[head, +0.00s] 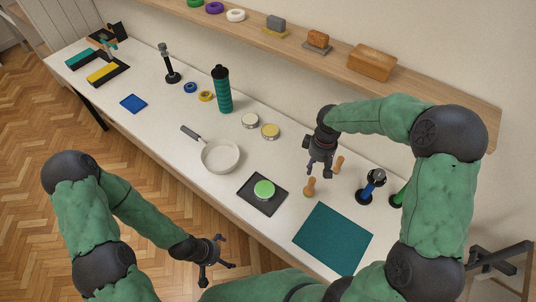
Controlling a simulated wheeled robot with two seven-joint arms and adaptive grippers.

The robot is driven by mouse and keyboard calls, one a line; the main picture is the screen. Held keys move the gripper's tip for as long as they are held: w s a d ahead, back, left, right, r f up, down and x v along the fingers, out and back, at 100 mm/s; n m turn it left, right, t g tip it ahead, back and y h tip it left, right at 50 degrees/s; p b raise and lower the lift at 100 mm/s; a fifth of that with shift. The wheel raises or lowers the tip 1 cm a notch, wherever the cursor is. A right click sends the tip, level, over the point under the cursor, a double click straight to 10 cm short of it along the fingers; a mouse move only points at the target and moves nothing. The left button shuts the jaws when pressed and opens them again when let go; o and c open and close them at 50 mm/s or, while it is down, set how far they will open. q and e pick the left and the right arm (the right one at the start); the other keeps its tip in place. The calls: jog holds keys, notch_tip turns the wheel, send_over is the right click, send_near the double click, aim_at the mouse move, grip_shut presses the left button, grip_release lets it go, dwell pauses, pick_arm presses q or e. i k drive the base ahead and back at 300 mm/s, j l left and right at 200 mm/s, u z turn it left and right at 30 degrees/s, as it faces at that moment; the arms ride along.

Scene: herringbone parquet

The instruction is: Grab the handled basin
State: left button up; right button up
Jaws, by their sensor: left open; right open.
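The handled basin (221,156) looks like a round, shallow, off-white pan with a dark grey handle pointing up and left. It stands upright on the white table, near the front edge at mid-length, and looks empty. My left gripper (218,274) is open and empty, in front of the table edge and below the basin in the picture. My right gripper (319,173) is open and empty over the table, well to the right of the basin. Neither gripper touches the basin.
A black mat (249,199) with a green round thing (264,189) lies right of the basin. Two small tins (270,131) and a teal bottle (222,90) stand behind it. A wooden-handled tool (309,187) is near my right gripper.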

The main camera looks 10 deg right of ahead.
aim_at(222, 156)
jog(key=i+j, duration=0.35)
jog(key=j, duration=0.15)
jog(key=i+j, duration=0.35)
jog(key=j, duration=0.15)
jog(key=i+j, duration=0.35)
jog(key=j, duration=0.15)
jog(key=i+j, duration=0.35)
jog(key=j, duration=0.15)
